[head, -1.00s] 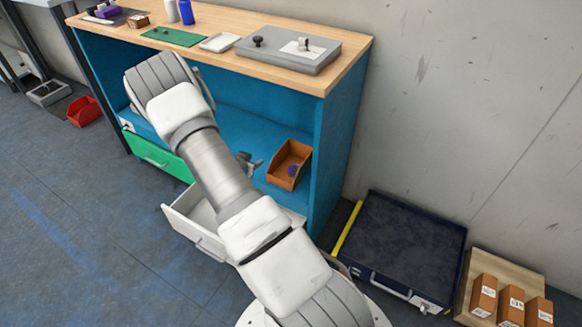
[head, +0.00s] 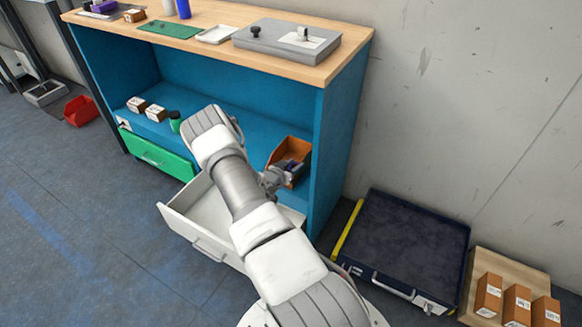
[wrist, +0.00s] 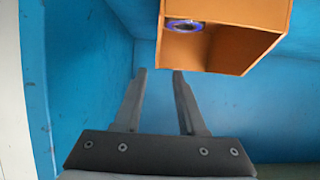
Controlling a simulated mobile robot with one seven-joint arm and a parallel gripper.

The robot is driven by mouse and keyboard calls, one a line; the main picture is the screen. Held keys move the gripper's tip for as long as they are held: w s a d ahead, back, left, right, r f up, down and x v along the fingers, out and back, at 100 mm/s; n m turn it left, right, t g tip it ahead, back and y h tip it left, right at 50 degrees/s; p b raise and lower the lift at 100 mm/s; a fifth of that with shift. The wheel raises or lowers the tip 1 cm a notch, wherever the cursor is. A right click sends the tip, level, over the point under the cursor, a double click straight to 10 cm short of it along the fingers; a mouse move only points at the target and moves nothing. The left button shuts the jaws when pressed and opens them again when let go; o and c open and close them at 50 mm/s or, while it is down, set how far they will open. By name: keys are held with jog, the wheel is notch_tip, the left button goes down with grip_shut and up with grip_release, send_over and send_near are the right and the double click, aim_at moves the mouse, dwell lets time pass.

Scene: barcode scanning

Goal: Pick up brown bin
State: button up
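The brown bin (head: 284,149) is an orange-brown open-topped box on the blue lower shelf, near its right wall. A blue-purple round thing (wrist: 184,25) lies inside it. My gripper (head: 277,176) is at the near side of the bin in the head view and hides part of it. In the wrist view the bin (wrist: 225,48) fills the top right, and my gripper (wrist: 159,71) has its two fingers apart with nothing between them. The right fingertip is close to the bin's edge; whether they touch I cannot tell.
A white drawer (head: 180,218) stands pulled out below the shelf, under my arm. The blue side wall (head: 336,140) is close to the bin's right. Small boxes (head: 146,108) and a green bottle (head: 175,122) stand on the shelf's left. A dark case (head: 405,245) lies on the floor at right.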

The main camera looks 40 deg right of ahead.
aim_at(304, 159)
jog(key=shift+x, duration=1.05)
jog(key=b+x, duration=0.2)
jog(key=x, duration=0.1)
jog(key=b+x, duration=0.1)
jog(key=shift+s+d+f, duration=0.2)
jog(key=shift+d+f, duration=0.05)
jog(key=shift+d, duration=0.15)
jog(key=shift+w+d, duration=0.15)
jog(key=shift+d, duration=0.15)
grip_shut()
jog(key=shift+r, duration=0.1)
